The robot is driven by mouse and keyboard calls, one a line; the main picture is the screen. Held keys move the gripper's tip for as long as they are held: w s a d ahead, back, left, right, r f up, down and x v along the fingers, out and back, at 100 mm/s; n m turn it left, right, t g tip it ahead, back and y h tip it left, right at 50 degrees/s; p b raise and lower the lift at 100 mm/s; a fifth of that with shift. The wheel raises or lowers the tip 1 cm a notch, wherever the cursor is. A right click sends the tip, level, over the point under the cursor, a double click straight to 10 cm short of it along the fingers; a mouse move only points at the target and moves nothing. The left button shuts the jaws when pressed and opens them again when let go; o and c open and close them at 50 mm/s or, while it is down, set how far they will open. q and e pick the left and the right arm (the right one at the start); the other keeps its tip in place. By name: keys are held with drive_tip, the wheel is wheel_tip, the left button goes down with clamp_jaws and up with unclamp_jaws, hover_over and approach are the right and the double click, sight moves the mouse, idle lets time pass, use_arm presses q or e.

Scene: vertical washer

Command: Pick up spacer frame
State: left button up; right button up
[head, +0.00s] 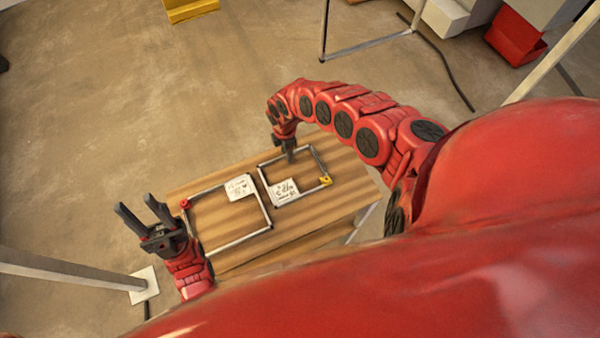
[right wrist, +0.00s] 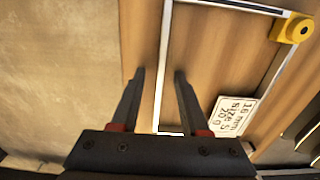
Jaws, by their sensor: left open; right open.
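Two thin grey rectangular spacer frames lie flat on a wooden table. The right one (head: 320,161) has a yellow corner piece (head: 326,181) and a white label (head: 284,192). The left one (head: 240,241) has a red corner piece (head: 185,204) and a white label (head: 240,187). My right gripper (head: 290,156) points down at the far side of the right frame. In the right wrist view its open fingers (right wrist: 157,85) stand on either side of one frame bar (right wrist: 164,50), with gaps on both sides. My left gripper (head: 136,205) is open and empty, left of the table.
The wooden table (head: 352,188) has bare strips around the frames. A grey post with a white foot (head: 143,285) stands at lower left. A dark metal stand (head: 368,45), a red box (head: 514,38) and a yellow box (head: 192,10) are on the floor beyond.

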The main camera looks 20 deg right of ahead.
clamp_jaws()
idle(0.5)
drive_tip(key=shift+r, duration=0.15)
drive_tip(key=shift+r, duration=0.45)
wheel_tip(320, 180, up, 2)
drive_tip(key=shift+d+r+b, duration=0.1)
drive_tip(key=shift+d+b, duration=0.05)
drive_tip(key=shift+b, duration=0.15)
drive_tip(key=s, duration=0.3)
drive_tip(key=shift+s+d+r+p, duration=0.1)
drive_tip(key=shift+d+r+p, duration=0.05)
drive_tip(key=shift+r+p, duration=0.15)
drive_tip(key=s+p, duration=0.3)
drive_tip(key=s+r+p, duration=0.1)
drive_tip(key=s+p, duration=0.5)
drive_tip(key=s, duration=0.1)
drive_tip(key=shift+r, duration=0.15)
drive_tip(key=shift+s+p, duration=1.3)
drive_tip(key=shift+s, duration=0.15)
